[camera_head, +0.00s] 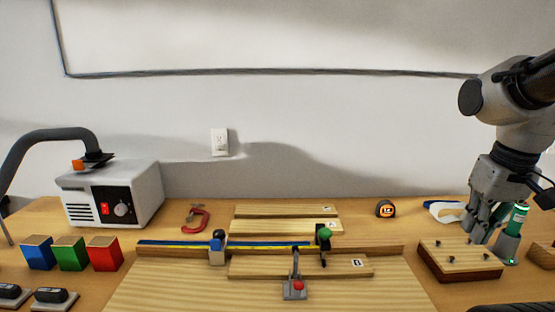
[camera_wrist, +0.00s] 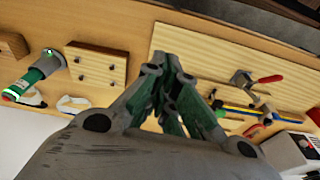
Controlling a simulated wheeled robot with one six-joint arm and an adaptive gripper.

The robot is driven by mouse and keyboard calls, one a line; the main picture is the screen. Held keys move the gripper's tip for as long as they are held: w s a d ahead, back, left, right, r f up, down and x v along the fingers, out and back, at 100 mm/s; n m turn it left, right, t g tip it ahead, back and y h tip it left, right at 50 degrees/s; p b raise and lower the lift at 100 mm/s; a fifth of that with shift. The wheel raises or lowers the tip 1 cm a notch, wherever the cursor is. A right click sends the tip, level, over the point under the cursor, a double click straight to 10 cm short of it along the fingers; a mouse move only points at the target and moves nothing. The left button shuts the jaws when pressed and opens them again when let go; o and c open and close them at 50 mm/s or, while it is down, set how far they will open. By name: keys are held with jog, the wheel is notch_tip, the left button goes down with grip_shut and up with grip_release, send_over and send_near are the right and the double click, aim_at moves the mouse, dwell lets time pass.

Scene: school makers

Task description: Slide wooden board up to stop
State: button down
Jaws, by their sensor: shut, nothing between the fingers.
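A pale wooden board (camera_head: 300,266) with a small label near its right end lies flat along the front of a wooden fence (camera_head: 180,252). A blue block stop (camera_head: 217,248) stands on the fence at the board's left, with a small gap apparent between them. A green-knobbed part (camera_head: 324,238) sits over the board's right half. A toggle clamp with a red tip (camera_head: 295,287) stands in front of the board. My gripper (camera_head: 480,232) is at the far right, away from the board, pointing down. Its fingers are together and empty in the wrist view (camera_wrist: 170,75).
A wooden block with pegs (camera_head: 460,258) and a green-and-grey tool (camera_head: 517,222) stand close to my gripper. Loose boards (camera_head: 285,211), a red clamp (camera_head: 198,218) and a tape measure (camera_head: 385,208) lie behind the fence. Coloured blocks (camera_head: 70,255) and a white machine (camera_head: 112,192) are left.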

notch_tip(320, 180, up, 4)
jog(key=s+t, duration=0.2)
jog(key=t, duration=0.1)
jog(key=m+g+y, duration=0.3)
jog(key=m+g, duration=0.2)
jog(key=m, duration=1.2)
send_near(379, 272)
jog(key=d+r, duration=0.2)
jog(key=d, duration=0.3)
jog(key=x, duration=0.8)
jog(key=shift+a, duration=0.2)
jog(key=a, duration=0.3)
jog(key=shift+a+f, duration=0.1)
jog(key=shift+f, duration=0.15)
jog(key=shift+a, duration=0.45)
